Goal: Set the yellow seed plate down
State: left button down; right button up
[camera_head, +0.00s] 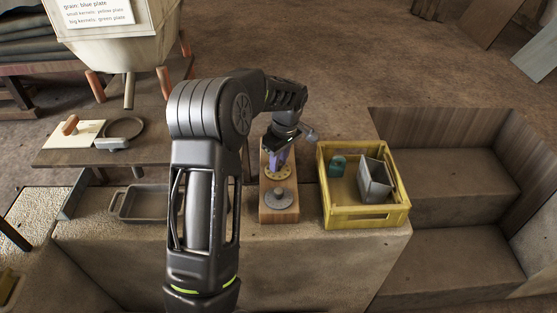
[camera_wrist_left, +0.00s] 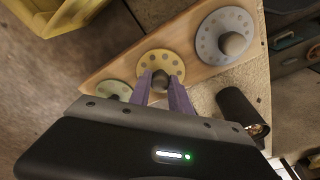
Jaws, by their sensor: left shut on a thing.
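The yellow seed plate (camera_head: 279,174) is a round disc with a ring of holes and a dark centre knob. It lies at or just above the middle of a wooden board (camera_head: 292,213); I cannot tell if it touches. My left gripper (camera_head: 277,162) has purple fingers closed on its knob from above. In the left wrist view the fingers (camera_wrist_left: 162,82) grip the knob of the yellow plate (camera_wrist_left: 152,60). A grey plate (camera_wrist_left: 208,41) is on the board on one side, a green plate (camera_wrist_left: 112,87) on the other. The right gripper is out of view.
A yellow crate (camera_head: 366,218) right of the board holds a teal item (camera_head: 337,165) and a grey metal box (camera_head: 376,181). A grey tray (camera_head: 143,203) is left of my arm. A hopper (camera_head: 121,48) stands at the back left. Steps (camera_head: 456,203) drop away at right.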

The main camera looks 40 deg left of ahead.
aim_at(283, 173)
pick_arm(q)
jog(key=c, duration=1.2)
grip_release()
jog(key=shift+f, duration=0.1)
notch_tip(283, 173, up, 12)
jog(key=d, duration=0.1)
jog(key=shift+d, duration=0.4)
